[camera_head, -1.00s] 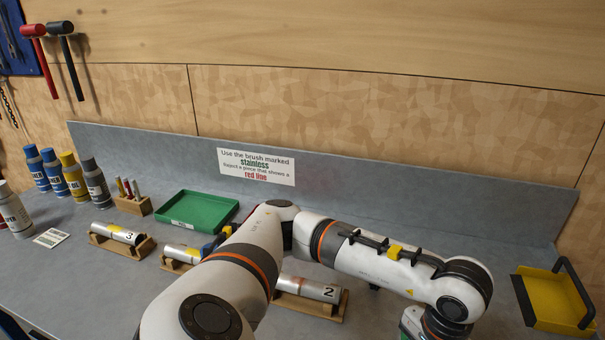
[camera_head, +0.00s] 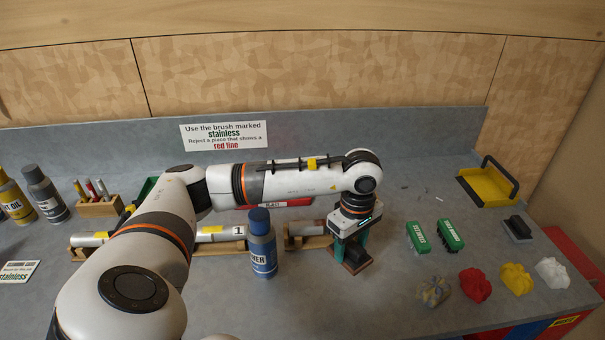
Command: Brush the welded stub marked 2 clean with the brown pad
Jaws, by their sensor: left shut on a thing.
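My left gripper (camera_head: 352,244) points down at the right end of the row of stubs. It is shut on the brown pad (camera_head: 354,267), a small block with a dark upper part, low over or on the bench; I cannot tell if it touches. Just left of it, a metal stub (camera_head: 303,229) lies in a wooden cradle, partly hidden by my arm and gripper. Its number does not show; its place in the row fits the stub marked 2. The stub marked 1 (camera_head: 215,233) lies farther left, partly behind a blue bottle. My right gripper is not in view.
The blue bottle (camera_head: 262,250) stands in front of the stubs. Two green brushes (camera_head: 416,237) and a dark block (camera_head: 517,229) lie to the right. Several crumpled cloths (camera_head: 475,286) lie at front right. A yellow dustpan (camera_head: 484,188) is at back right. A red tray (camera_head: 290,203) is behind my arm.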

